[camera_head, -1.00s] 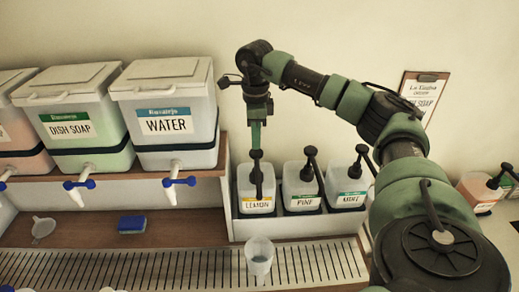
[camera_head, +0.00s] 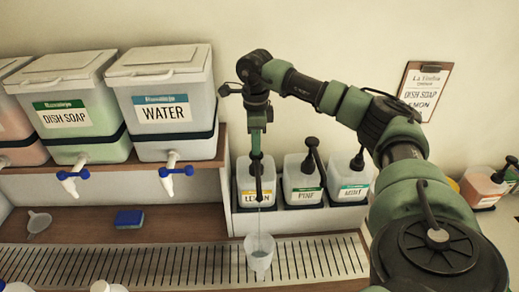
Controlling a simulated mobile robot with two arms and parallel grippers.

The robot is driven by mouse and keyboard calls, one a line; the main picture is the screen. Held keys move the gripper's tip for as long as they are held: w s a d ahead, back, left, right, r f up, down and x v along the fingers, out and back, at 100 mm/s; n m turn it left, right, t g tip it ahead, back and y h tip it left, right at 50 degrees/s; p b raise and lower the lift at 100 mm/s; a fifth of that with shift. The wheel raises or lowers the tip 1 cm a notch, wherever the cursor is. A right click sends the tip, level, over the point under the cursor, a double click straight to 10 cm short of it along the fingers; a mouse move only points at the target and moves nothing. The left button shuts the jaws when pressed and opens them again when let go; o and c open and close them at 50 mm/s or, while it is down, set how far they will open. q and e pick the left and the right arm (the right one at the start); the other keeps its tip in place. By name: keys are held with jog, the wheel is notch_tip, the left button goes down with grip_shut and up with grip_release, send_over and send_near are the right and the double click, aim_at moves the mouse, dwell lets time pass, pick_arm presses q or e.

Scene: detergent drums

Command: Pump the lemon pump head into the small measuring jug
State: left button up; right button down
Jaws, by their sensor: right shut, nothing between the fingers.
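The lemon bottle (camera_head: 244,185) stands at the left end of a row of three pump bottles, its yellow label partly hidden by its dark pump head (camera_head: 258,170). My right gripper (camera_head: 256,149) is shut with nothing between its fingers, and points down on top of the lemon pump head, which sits lower than its neighbours. A thin thread of liquid runs down from the spout toward the small measuring jug (camera_head: 260,252). The jug is clear and stands upright on the slotted drip tray, below the spout. My left gripper is not in view.
Pine (camera_head: 302,183) and mint (camera_head: 346,188) pump bottles stand to the right of lemon. Dish soap (camera_head: 79,118) and water (camera_head: 168,112) drums with blue taps stand on the left shelf. A blue sponge (camera_head: 130,219) and a funnel (camera_head: 38,223) lie below. The slotted tray (camera_head: 180,262) is mostly clear.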

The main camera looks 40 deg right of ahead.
notch_tip(320, 180, up, 6)
jog(key=p, duration=0.4)
jog(key=shift+f+p, duration=0.1)
jog(key=shift+p, duration=0.2)
jog(key=shift+f, duration=0.15)
jog(key=shift+f+b, duration=1.95)
jog(key=shift+f, duration=1)
jog(key=shift+r+p, duration=2.35)
jog(key=shift+r, duration=0.7)
jog(key=shift+f, duration=0.15)
